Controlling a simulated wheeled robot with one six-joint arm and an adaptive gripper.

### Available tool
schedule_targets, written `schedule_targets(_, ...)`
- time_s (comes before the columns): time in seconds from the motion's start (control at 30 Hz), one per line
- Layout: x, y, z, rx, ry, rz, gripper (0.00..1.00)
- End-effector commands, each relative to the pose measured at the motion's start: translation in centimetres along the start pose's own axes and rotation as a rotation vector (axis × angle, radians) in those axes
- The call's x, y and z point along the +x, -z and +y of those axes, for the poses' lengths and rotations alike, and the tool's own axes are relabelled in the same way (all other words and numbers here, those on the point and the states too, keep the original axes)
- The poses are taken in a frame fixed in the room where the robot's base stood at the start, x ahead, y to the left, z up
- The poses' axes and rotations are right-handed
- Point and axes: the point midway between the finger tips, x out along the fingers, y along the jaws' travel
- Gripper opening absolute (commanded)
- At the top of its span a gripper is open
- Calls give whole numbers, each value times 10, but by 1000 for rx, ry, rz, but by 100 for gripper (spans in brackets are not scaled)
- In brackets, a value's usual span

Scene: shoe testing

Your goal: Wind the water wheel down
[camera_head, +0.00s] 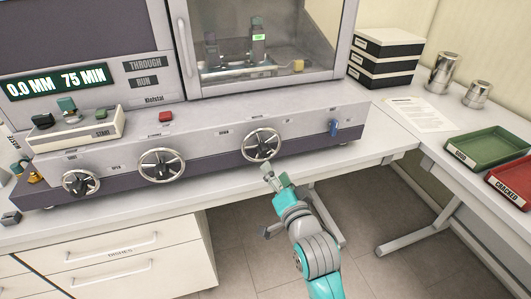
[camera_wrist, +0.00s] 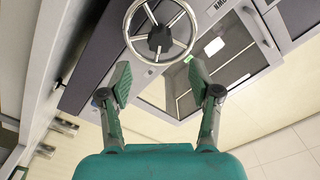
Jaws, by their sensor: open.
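Three spoked metal handwheels sit on the front of the grey machine: a left one (camera_head: 80,182), a middle one (camera_head: 161,165) and a right one (camera_head: 261,145). The small labels by them are too small to read, so I cannot tell which is the water wheel. My gripper (camera_head: 268,169) is just below and in front of the right wheel. In the wrist view my gripper (camera_wrist: 160,80) has its fingers spread with nothing between them. A handwheel (camera_wrist: 160,38) with a dark hub lies ahead of the fingertips, apart from them.
The display (camera_head: 56,86) reads 0.0 MM and 75 MIN. A red button (camera_head: 166,117) and a blue part (camera_head: 333,128) are on the machine. A glass-fronted chamber (camera_head: 265,45) stands above. Green (camera_head: 492,148) and red (camera_head: 516,178) trays lie at right. Drawers (camera_head: 120,255) stand below left.

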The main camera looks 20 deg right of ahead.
Motion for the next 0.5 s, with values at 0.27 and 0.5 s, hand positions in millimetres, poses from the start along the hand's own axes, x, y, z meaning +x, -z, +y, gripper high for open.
schedule_targets(0.27,49,1,-1,-2,0,0,63)
schedule_targets(0.5,80,0,0,-2,1,1,63)
